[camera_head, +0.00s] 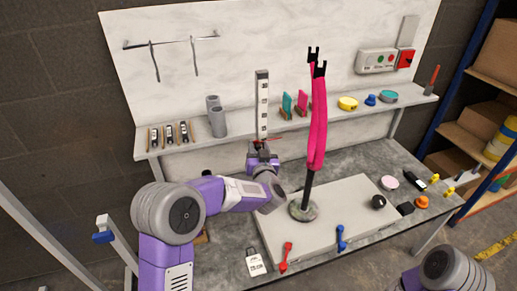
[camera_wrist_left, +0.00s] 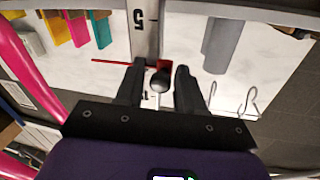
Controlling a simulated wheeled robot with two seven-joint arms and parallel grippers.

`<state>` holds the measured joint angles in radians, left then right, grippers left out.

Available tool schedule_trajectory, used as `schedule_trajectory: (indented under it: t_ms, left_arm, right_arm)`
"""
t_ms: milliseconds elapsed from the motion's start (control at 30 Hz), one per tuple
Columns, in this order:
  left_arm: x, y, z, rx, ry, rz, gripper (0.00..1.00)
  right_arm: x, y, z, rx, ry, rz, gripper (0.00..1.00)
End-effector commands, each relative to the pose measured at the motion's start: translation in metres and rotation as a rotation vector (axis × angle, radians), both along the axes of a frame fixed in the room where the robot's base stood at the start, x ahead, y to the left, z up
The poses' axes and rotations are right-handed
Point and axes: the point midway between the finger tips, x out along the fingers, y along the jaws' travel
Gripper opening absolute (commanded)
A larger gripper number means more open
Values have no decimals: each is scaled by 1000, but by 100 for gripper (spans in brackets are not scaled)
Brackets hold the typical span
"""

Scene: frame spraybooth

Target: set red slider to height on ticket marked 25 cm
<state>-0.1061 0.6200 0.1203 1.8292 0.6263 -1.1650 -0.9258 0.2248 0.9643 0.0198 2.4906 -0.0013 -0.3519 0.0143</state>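The upright white scale with black marks (camera_head: 262,100) stands at the back of the bench, and it fills the top middle of the left wrist view (camera_wrist_left: 145,30). The red slider (camera_wrist_left: 166,65) sits on it with a thin red pointer reaching left and a dark round knob (camera_wrist_left: 160,83). In the head view the slider's red pointer (camera_head: 272,138) shows just above my left gripper (camera_head: 263,148). My left gripper's fingers are apart, one on each side of the knob; contact is not clear. The white ticket (camera_head: 256,265) lies at the bench front, its print too small to read. My right gripper is out of view.
A pink fork frame (camera_head: 317,125) stands on a post right of my left arm.

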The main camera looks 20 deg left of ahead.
Motion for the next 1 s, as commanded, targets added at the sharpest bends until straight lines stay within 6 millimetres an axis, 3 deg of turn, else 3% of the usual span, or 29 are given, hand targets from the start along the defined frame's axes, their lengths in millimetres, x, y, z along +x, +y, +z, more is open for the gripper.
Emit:
schedule_trajectory:
  t_ms: [33, 233, 633, 767, 1000]
  left_arm:
    - [0, 0, 0, 0, 0, 0, 29]
    - [0, -1, 0, 0, 0, -3, 0]
    - [0, -3, 9, 0, 2, -8, 0]
    - [0, -4, 28, 0, 2, -11, 0]
    - [0, -6, 80, 0, 1, -14, 0]
  right_arm:
    - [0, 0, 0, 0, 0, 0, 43]
    - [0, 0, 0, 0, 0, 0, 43]
    - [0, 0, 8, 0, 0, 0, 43]
    - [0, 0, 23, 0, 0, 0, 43]
    - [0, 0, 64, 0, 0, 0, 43]
